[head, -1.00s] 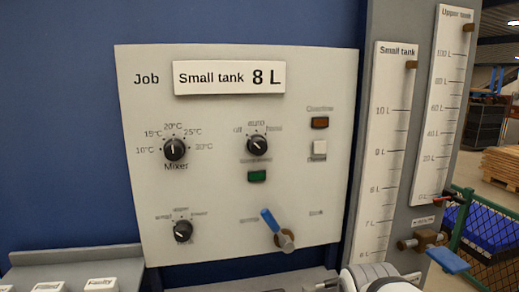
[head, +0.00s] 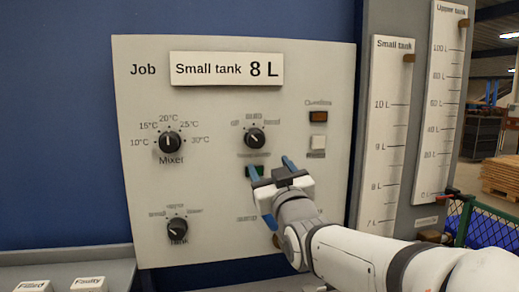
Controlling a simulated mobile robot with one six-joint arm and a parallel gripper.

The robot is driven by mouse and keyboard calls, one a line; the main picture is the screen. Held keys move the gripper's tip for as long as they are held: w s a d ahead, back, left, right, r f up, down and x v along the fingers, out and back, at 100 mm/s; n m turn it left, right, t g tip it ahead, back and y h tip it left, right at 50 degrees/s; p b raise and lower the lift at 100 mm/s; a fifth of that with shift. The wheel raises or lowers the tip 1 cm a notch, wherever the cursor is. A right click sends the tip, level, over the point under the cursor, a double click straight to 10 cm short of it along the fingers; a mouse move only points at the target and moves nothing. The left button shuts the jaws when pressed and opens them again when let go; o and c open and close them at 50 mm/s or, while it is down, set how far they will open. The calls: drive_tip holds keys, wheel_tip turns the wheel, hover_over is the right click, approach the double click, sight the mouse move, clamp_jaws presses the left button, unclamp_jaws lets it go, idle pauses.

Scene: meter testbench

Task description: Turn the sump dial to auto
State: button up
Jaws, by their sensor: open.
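The dial marked off, auto and hand (head: 255,139) is a black round knob on the upper right part of the pale panel. Its label below is too blurred to read. Its white pointer tilts up and left, towards off, with auto at the top. My gripper (head: 271,165) is open and empty, its two blue fingers pointing up just below and right of this dial. It appears apart from the knob. The left finger overlaps the green button below the dial.
The mixer dial (head: 171,142) and tank dial (head: 177,231) are on the panel's left. A red-brown lamp (head: 318,117) and white button (head: 318,143) are to the right. My gripper mostly hides the blue-handled lever. Tank gauges (head: 390,130) stand right of the panel.

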sight(258, 142)
drive_tip(key=shift+n+t+y, duration=0.3)
drive_tip(key=shift+t+y, duration=0.2)
drive_tip(key=x, duration=0.2)
drive_tip(key=r+p+x, duration=0.1)
drive_tip(key=x, duration=0.2)
drive_tip(key=s+x, duration=0.1)
drive_tip(key=x, duration=0.2)
drive_tip(key=shift+w+a+r+p, duration=0.3)
drive_tip(key=shift+a+r+p, duration=0.05)
drive_tip(key=shift+a+r, duration=0.05)
